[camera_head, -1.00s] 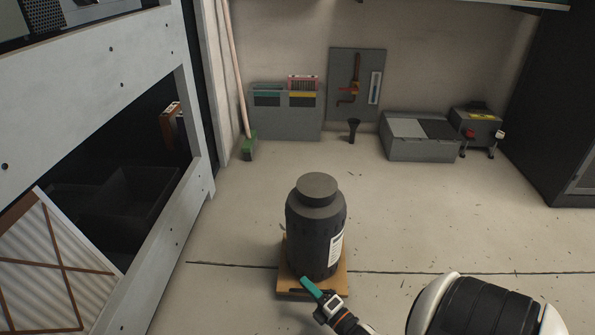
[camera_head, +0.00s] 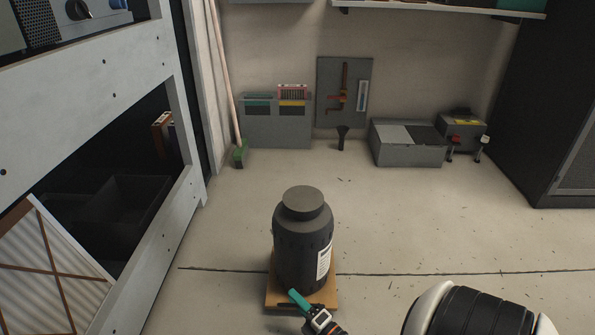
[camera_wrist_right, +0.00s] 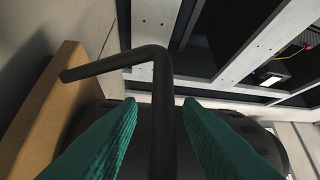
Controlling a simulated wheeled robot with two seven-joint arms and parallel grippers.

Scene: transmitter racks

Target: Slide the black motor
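The black motor (camera_head: 301,246) is a dark cylinder with a narrower round top and a white label. It stands upright on a wooden board (camera_head: 322,300) on the floor. My right gripper (camera_head: 298,297), with teal fingers, is low at the board's front edge. In the right wrist view, a bent black bar handle (camera_wrist_right: 160,90) runs between the teal fingers of the right gripper (camera_wrist_right: 160,112). A gap shows on both sides of the bar, so the fingers look open around it. The wooden board (camera_wrist_right: 50,110) and the motor's dark side are behind. My left gripper is out of view.
A pale rack frame (camera_head: 187,187) with dark bins stands at the left. A broom (camera_head: 240,150), grey boxes (camera_head: 407,147) and a dark cabinet (camera_head: 550,110) line the back. Floor around the board is clear, with a dark crack (camera_head: 400,271) across it.

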